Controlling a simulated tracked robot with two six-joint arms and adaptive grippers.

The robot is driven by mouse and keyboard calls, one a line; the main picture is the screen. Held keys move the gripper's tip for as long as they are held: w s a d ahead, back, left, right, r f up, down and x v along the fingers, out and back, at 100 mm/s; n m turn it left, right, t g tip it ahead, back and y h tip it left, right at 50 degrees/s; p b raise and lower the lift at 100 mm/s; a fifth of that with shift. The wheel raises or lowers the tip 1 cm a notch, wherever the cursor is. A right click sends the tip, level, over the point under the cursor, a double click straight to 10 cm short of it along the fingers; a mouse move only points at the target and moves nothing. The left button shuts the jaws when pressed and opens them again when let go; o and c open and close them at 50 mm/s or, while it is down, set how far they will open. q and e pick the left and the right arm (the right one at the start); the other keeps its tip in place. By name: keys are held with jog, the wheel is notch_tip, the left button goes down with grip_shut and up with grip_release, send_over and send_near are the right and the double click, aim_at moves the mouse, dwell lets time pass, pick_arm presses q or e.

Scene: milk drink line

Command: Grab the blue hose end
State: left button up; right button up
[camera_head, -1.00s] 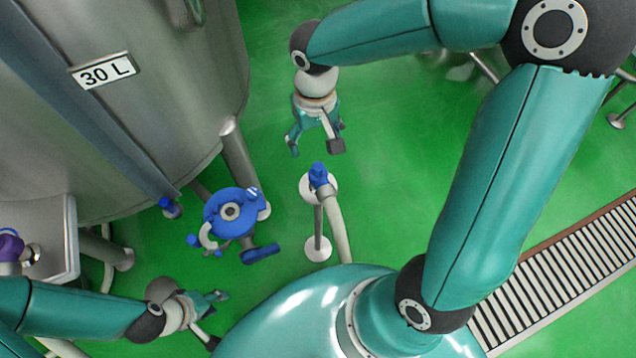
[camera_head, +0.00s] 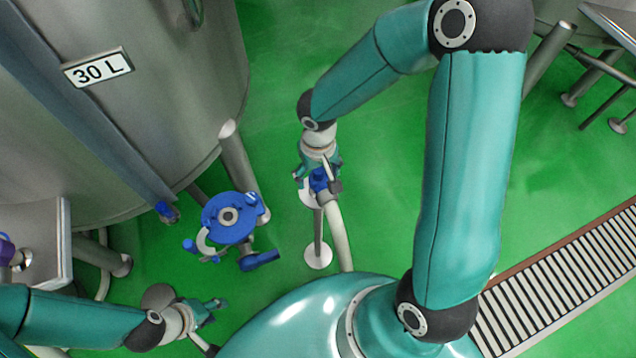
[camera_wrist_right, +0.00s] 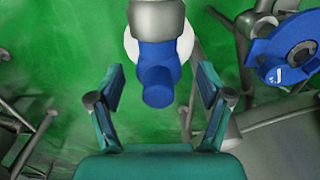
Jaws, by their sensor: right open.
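The blue hose end (camera_head: 319,181) sits on top of a pale hose (camera_head: 339,235) at a thin metal stand. My right gripper (camera_head: 319,184) is at the hose end, coming from above and behind it in the head view. In the right wrist view the blue hose end (camera_wrist_right: 158,80) lies between the two open fingers of the right gripper (camera_wrist_right: 160,100), with green gaps on both sides. My left gripper (camera_head: 217,325) is low at the left, well away from the hose end, with its fingers apart and nothing seen between them.
A blue round valve (camera_head: 228,216) with handles stands left of the hose stand and shows at the right of the wrist view. A large steel tank (camera_head: 120,130) marked 30 L fills the upper left. A floor grate (camera_head: 570,265) lies at the right. Green floor is open around the stand.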

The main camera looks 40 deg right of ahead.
aim_at(318, 181)
jog(key=shift+f, duration=1.6)
jog(key=shift+c, duration=0.3)
grip_shut()
